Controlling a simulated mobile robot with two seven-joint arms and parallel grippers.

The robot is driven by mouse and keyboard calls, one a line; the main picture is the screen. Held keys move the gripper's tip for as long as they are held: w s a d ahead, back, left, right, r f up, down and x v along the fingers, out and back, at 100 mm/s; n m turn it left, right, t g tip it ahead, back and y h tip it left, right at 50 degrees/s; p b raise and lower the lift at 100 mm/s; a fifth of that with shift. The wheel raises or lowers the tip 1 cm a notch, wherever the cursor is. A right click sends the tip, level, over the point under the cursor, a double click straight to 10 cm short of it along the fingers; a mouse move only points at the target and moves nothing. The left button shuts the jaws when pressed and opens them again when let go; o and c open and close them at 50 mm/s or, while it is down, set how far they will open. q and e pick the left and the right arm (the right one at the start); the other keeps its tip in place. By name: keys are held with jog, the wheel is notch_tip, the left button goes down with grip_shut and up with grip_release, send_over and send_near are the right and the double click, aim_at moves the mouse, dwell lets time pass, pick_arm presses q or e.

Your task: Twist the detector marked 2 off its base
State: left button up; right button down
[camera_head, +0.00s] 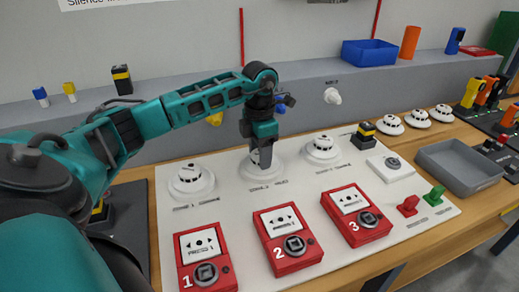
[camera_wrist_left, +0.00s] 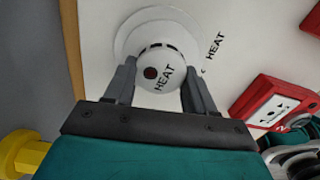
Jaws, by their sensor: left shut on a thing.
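My left gripper (camera_head: 265,158) reaches straight down over the middle of three round white detectors (camera_head: 277,174) on the white board. In the left wrist view my gripper (camera_wrist_left: 160,78) has its fingers on both sides of this detector's domed head (camera_wrist_left: 160,66), shut on it. The head carries the word HEAT and a dark red spot, and sits at its wider round white base (camera_wrist_left: 128,38); I cannot tell whether it has turned. No 2 is readable on the detector; a red call point (camera_head: 288,240) in front of it is marked 2. My right gripper is out of view.
Other detectors stand left (camera_head: 191,180) and right (camera_head: 322,147) of the held one. Red call points 1 (camera_head: 205,258) and 3 (camera_head: 357,215) flank call point 2. A grey tray (camera_head: 462,168) is at the right; more white detectors (camera_head: 390,125) lie behind it.

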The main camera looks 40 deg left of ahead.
pick_arm(q)
jog(key=shift+d+f+n, duration=0.1)
jog(key=shift+f+n, duration=0.1)
jog(key=shift+n, duration=0.2)
jog(key=shift+n+p, duration=0.45)
jog(key=shift+n, duration=0.35)
jog(key=shift+r, duration=0.1)
jog(key=shift+r+p, duration=0.6)
jog(key=shift+r, duration=0.45)
jog(key=shift+w+r, duration=0.1)
jog(key=shift+r, duration=1.8)
